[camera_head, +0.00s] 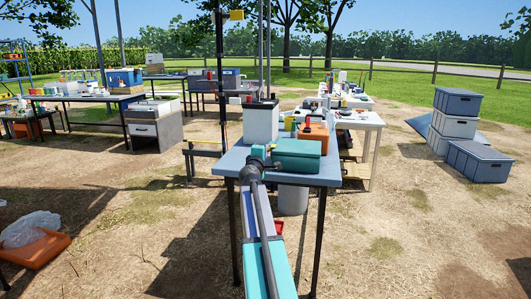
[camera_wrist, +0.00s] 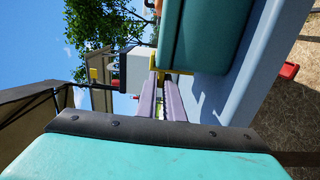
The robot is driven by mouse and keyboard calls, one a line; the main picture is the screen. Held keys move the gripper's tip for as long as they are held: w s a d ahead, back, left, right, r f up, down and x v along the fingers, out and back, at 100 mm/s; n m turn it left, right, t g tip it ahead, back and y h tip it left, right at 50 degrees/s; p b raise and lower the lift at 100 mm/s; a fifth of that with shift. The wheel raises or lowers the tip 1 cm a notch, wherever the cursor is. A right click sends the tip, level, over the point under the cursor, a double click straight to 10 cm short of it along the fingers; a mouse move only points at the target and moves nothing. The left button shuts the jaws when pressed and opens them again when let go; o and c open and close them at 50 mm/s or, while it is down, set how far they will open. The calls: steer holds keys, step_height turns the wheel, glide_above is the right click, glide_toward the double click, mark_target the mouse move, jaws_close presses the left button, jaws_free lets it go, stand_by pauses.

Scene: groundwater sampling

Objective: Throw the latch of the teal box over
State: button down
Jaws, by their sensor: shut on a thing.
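The teal box (camera_head: 298,154) sits near the front edge of the blue-grey table, with its lid down. It also shows large at the top of the wrist view (camera_wrist: 205,35), turned on its side. A yellow latch (camera_wrist: 182,71) shows at the edge of the box by my fingertips. My gripper (camera_wrist: 163,76) has its two pale purple fingers close together, shut on the latch. The fingertips partly hide it. In the head view my gripper (camera_head: 262,160) is at the left side of the teal box, and the latch cannot be made out there.
The table (camera_head: 230,163) also holds a white container (camera_head: 261,124) behind and an orange case (camera_head: 315,133) behind the teal box. A grey bucket (camera_head: 293,202) stands below. Another white table (camera_head: 360,118) stands behind right. Grey crates (camera_head: 483,163) stand on open ground at right.

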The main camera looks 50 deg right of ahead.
steer(key=shift+a, duration=0.15)
steer(key=c, duration=1.9)
jaws_free()
steer(key=shift+o, duration=0.2)
steer(key=shift+s, duration=0.1)
steer(key=shift+p+v, duration=0.35)
steer(key=shift+v, duration=1.5)
steer(key=p+v, duration=0.1)
steer(key=v, duration=0.9)
